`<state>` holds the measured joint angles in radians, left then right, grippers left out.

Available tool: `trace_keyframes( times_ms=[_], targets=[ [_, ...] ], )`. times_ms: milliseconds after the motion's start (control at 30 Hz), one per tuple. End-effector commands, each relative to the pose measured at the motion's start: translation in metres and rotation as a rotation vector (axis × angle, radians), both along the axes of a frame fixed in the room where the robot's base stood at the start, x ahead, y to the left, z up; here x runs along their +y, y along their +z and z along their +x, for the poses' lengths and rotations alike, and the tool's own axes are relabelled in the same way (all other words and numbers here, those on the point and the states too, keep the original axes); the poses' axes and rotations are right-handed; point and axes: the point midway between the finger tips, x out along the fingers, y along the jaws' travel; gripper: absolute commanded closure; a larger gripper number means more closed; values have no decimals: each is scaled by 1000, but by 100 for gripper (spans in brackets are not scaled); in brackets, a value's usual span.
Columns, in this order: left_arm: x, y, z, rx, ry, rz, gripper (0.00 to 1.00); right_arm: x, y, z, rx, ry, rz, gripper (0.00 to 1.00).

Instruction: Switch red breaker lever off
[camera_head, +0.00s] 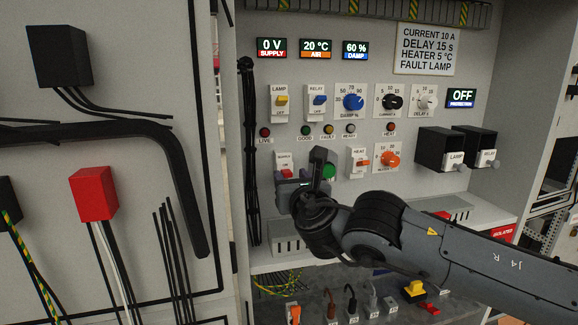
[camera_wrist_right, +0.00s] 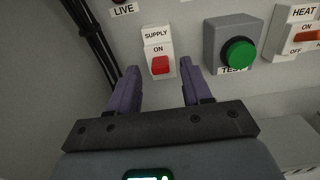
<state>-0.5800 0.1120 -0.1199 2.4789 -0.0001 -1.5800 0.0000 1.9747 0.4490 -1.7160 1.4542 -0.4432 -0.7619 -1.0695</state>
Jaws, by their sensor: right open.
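The red breaker lever (camera_head: 287,173) sits on a white plate labelled SUPPLY in the head view. In the right wrist view the red lever (camera_wrist_right: 160,66) is at the lower part of the SUPPLY plate (camera_wrist_right: 157,38), just under the word ON. My right gripper (camera_wrist_right: 160,80) is open, its two purple-grey fingers one on each side of the plate's lower end, with nothing between them but the lever beyond. Whether the fingers touch the panel I cannot tell. In the head view my right gripper (camera_head: 285,188) is just below the lever, partly hidden by my wrist. My left gripper is not in view.
A green TEST button (camera_wrist_right: 239,53) in a grey box stands close to the right of the lever. An orange HEAT switch (camera_wrist_right: 308,36) is farther right. Black cables (camera_head: 251,150) run down the panel's left. A ledge (camera_head: 270,257) lies below.

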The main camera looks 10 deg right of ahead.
Motion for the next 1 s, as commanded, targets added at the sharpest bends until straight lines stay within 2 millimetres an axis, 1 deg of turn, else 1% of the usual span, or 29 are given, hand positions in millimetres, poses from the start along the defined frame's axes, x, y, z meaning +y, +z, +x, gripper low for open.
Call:
trace_keyframes(
  times_ms=[33,200,333,600,767,900,933,1000],
  targets=[
    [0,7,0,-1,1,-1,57,1,2,6,3,-2,-1,51],
    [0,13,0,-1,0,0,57,3,1,20,1,-1,0,51],
    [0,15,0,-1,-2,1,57,3,0,24,1,0,0,51],
    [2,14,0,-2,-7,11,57,4,0,25,0,0,0,51],
    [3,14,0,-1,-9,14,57,3,0,25,0,0,0,76],
    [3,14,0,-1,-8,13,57,3,0,25,0,0,0,97],
    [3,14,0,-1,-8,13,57,3,0,25,0,0,0,100],
    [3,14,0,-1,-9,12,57,3,0,25,0,0,0,100]
  ],
)
